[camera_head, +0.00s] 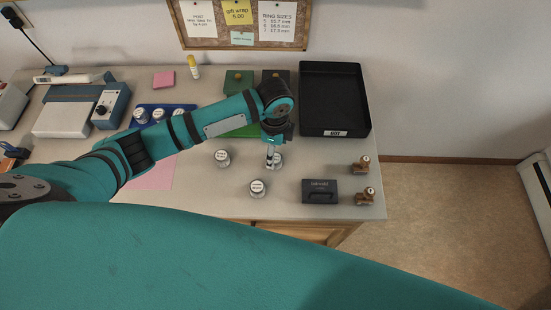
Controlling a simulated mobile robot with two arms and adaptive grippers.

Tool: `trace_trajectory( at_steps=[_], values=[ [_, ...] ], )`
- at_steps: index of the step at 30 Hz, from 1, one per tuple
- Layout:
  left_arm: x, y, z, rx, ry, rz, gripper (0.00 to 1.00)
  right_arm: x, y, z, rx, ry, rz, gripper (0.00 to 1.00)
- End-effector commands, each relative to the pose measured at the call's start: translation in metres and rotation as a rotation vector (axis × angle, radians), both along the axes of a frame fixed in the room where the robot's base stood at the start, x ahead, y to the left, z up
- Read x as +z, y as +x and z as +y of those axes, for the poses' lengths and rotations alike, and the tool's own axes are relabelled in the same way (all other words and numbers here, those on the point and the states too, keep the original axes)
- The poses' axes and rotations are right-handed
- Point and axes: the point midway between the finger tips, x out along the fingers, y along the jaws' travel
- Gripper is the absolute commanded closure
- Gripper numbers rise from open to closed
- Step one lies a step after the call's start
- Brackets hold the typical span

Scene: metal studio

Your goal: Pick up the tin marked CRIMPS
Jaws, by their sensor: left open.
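Several small round tins with white lids stand on the worktop, their lettering too small to read, so I cannot tell which is marked CRIMPS. One tin (222,157) stands left of my left gripper, another tin (257,188) stands nearer the front edge. My left gripper (270,160) points down from the end of the teal arm, open, at a third tin (278,161), partly covering it. I cannot tell whether the fingers are around this tin or just above it. More tins (140,116) stand in a blue tray (187,106), partly behind the arm. My right gripper is out of view.
A black tray (335,113) lies at the back right. A dark grey box (319,191) and two small brown items (361,165) (365,196) stand at the front right. Green boxes (238,82) stand behind my arm. A pink sheet (152,176) lies under it.

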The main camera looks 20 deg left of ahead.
Motion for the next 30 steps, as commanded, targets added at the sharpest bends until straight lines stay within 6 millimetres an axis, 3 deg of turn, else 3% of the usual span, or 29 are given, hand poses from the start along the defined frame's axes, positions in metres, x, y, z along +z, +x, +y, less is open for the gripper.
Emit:
trace_trajectory(
  at_steps=[5,13,22,30],
  values=[
    [-0.012,-0.001,-0.001,0.002,0.0,0.004,0.31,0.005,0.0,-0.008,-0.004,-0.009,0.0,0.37],
    [-0.05,-0.001,-0.003,0.001,0.001,0.002,0.31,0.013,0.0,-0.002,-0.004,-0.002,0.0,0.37],
    [-0.056,0.0,-0.003,-0.001,0.0,0.0,0.31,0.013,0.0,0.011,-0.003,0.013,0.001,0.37],
    [-0.056,0.0,-0.002,0.0,0.0,0.0,0.67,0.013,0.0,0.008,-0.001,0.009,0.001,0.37]
  ],
)
